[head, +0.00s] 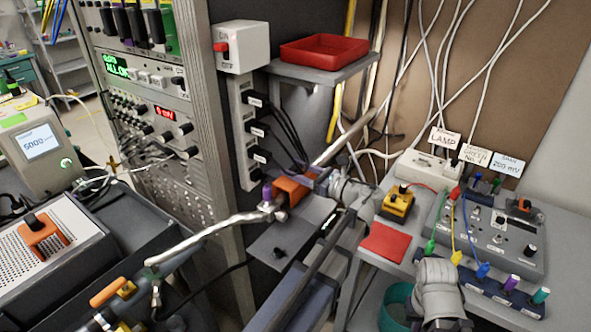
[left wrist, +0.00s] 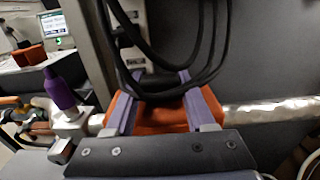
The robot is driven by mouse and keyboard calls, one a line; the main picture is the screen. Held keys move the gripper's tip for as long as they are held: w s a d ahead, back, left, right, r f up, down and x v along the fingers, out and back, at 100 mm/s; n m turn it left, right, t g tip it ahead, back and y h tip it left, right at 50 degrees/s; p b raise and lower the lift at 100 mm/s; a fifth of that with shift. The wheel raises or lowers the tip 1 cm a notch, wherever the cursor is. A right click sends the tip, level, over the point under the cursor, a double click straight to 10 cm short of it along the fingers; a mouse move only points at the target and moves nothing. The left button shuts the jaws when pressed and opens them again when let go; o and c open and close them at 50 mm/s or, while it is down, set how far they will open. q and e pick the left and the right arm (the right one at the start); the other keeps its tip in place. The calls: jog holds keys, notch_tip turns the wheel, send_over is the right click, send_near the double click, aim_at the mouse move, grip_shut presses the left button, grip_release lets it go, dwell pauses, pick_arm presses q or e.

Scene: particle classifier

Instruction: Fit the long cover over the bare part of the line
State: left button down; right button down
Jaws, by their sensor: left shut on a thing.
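The line is a silvery pipe (head: 205,232) that runs from the lower left up past the rack; its bright, crinkled stretch (left wrist: 270,111) shows at right in the left wrist view. A purple-capped fitting (left wrist: 60,92) sits on it left of my gripper. My left gripper (left wrist: 162,108) is shut on an orange piece (left wrist: 160,118), apparently the cover, which also shows in the head view (head: 292,188). The piece lies in line with the pipe; its underside is hidden, so I cannot tell whether it is seated. My right gripper is not in view; a grey arm link (head: 437,285) shows at lower right.
Black cables (left wrist: 150,75) hang from a power strip (head: 245,130) close above my left gripper. A red tray (head: 325,48) stands on a shelf above. The right bench holds a yellow block (head: 397,205), a red mat (head: 384,242) and a wired panel (head: 490,230).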

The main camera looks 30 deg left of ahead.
pick_arm(q)
jog(key=shift+c, duration=0.8)
grip_release()
jog(key=shift+d, duration=0.1)
jog(key=d, duration=0.7)
jog(key=shift+s+d, duration=0.3)
jog(key=shift+d, duration=0.05)
